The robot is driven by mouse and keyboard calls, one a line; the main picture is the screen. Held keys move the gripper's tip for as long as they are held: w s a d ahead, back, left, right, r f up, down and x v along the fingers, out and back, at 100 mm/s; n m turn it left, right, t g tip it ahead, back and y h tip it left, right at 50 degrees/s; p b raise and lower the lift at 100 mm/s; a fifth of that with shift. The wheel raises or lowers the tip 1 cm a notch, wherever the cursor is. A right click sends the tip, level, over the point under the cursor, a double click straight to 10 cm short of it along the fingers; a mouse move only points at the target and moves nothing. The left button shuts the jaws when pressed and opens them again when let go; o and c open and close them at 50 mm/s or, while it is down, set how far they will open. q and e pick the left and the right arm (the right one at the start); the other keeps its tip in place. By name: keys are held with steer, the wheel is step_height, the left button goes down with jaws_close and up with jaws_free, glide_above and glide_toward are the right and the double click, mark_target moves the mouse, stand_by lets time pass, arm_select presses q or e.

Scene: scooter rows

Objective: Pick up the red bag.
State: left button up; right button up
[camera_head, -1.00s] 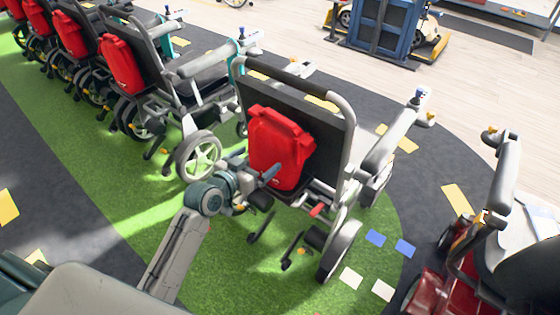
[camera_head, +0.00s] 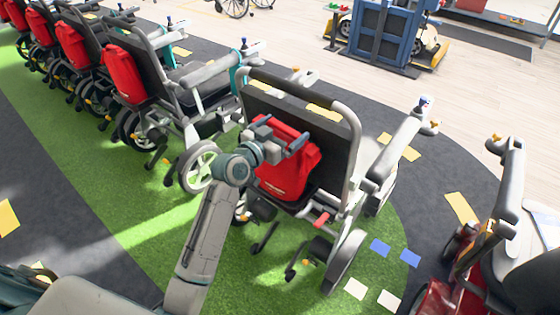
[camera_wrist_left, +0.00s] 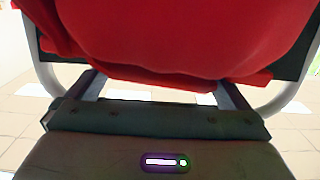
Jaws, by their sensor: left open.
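The red bag (camera_head: 290,178) hangs on the back of the nearest wheelchair (camera_head: 345,115) in the head view. My left gripper (camera_head: 281,136) is open in front of the upper part of this bag and hides some of it. In the left wrist view the red bag (camera_wrist_left: 175,40) fills the top, close beyond the two spread fingers. I cannot tell whether the fingers touch it. My right gripper is not in view.
A row of wheelchairs with similar red bags (camera_head: 123,75) stands at upper left. A red scooter (camera_head: 435,300) is at lower right. A blue crate (camera_head: 380,35) stands at the back. Green floor (camera_head: 110,200) is clear at left.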

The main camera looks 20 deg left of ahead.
arm_select(q)
steer(key=shift+w+d, duration=0.2)
steer(key=shift+w, duration=0.35)
steer(key=shift+s, duration=0.1)
steer(key=c, duration=1.3)
